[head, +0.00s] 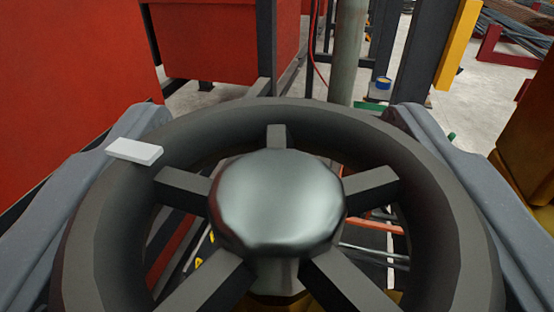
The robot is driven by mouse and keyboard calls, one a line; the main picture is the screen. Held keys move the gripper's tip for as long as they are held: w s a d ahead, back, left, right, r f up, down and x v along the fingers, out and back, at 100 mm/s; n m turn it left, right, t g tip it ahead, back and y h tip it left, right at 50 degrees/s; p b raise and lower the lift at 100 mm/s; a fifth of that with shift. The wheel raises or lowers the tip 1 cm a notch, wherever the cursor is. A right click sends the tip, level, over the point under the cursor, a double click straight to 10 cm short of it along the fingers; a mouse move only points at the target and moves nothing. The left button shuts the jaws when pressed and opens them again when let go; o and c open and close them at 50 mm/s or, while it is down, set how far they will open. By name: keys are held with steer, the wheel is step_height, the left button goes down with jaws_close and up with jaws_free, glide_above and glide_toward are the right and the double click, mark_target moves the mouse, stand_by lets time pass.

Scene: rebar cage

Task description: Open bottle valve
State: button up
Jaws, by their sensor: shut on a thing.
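The bottle valve's dark handwheel (275,118) fills the lower middle of the head view. It has a thick round rim, several spokes and a shiny domed grey hub (278,203). A small white block-shaped mark (134,151) sits on the rim at the upper left. My gripper (278,125) has one grey finger on each side of the wheel, and it is shut on the rim. The valve body under the hub is mostly hidden; a bit of brassy metal shows below. The rim's near edge runs out of the picture.
Large red panels (70,85) stand at the left, with a red box (210,42) behind the wheel. A grey vertical pipe (348,50) and dark posts rise beyond it. A yellow post (458,45) and a red rack (510,48) with bars stand at the right. Pale floor shows between them.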

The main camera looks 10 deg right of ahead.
steer(key=shift+r+n+y+b, duration=0.2)
steer(key=shift+n+y+b, duration=0.3)
steer(key=shift+y, duration=0.2)
stand_by(0.5)
steer(key=o, duration=1)
steer(key=shift+c, duration=0.2)
steer(key=shift+f, duration=0.1)
